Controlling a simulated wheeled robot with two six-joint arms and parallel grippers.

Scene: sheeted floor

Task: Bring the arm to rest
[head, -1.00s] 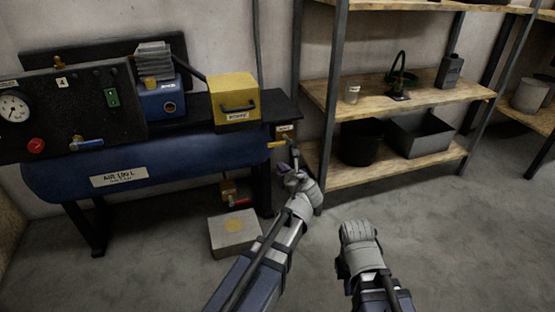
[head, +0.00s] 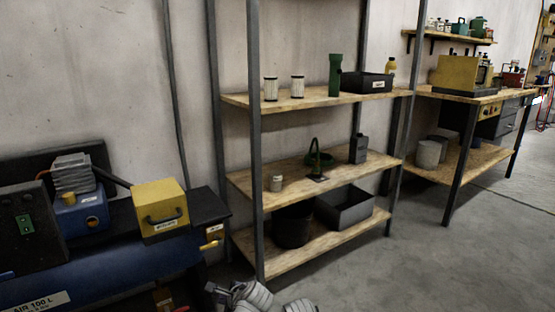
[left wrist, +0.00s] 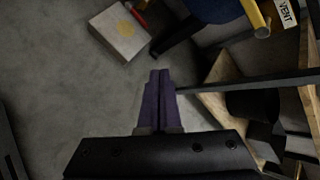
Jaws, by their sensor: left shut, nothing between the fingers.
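My left gripper (head: 222,290) shows at the bottom edge of the head view, below and apart from the yellow vent valve (head: 210,244). Its dark purple fingers (left wrist: 159,88) are together and empty in the left wrist view, over bare floor. Most of the left arm is out of the head view. Only the grey top of my right gripper (head: 300,305) shows at the bottom edge; its fingers are hidden.
A blue air tank (head: 110,285) with a yellow box (head: 160,208) on its bench stands left. A metal shelf unit (head: 255,150) stands close ahead. A pale block (left wrist: 119,33) lies on the floor. Open floor (head: 440,265) lies to the right.

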